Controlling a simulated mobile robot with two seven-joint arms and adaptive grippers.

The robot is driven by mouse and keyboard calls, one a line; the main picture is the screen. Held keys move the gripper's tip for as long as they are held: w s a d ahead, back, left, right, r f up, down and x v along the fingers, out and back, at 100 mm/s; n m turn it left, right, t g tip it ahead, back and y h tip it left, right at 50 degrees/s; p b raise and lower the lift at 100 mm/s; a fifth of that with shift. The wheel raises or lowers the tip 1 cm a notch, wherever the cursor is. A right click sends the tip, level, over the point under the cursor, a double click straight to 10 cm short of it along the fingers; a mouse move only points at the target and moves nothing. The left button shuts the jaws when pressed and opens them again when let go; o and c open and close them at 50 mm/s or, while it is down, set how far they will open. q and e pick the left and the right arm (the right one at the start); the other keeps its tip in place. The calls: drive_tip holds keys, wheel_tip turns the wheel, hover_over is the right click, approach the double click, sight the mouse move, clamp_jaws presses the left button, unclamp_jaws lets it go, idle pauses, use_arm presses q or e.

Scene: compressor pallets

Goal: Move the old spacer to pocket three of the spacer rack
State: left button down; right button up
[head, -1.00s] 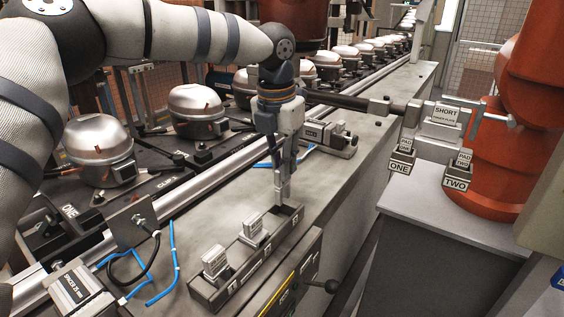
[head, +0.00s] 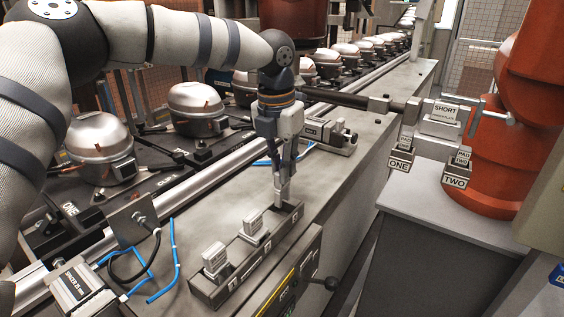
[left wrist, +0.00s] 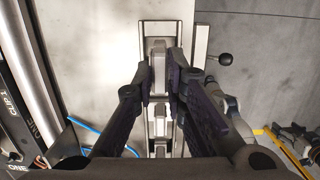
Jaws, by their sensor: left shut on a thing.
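My left gripper (head: 282,193) points down over the far end of the spacer rack (head: 233,280), at its third pocket. It is shut on the old spacer (left wrist: 157,75), a pale block that shows between the fingers in the left wrist view. In the head view the fingers mostly hide the spacer. I cannot tell whether it touches the pocket floor. Two other pale labelled spacers stand in the nearer pockets, one in the nearest pocket (head: 215,258) and one in the middle pocket (head: 253,225). My right gripper is not in view.
The rack lies along the bench edge (head: 345,195). A metal fixture (head: 327,131) stands behind the gripper, and a conveyor of compressors (head: 198,108) runs at left. Blue hoses (head: 172,262) lie left of the rack.

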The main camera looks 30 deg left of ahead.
use_arm(q)
drive_tip(key=shift+f, duration=2.2)
drive_tip(key=c, duration=1.5)
unclamp_jaws()
drive_tip(key=shift+c, duration=0.2)
drive_tip(key=r, duration=0.4)
drive_tip(key=s+r, duration=0.1)
drive_tip(key=r, duration=0.7)
drive_tip(key=shift+s+a, duration=0.1)
drive_tip(key=shift+s, duration=0.15)
drive_tip(key=shift+f, duration=0.15)
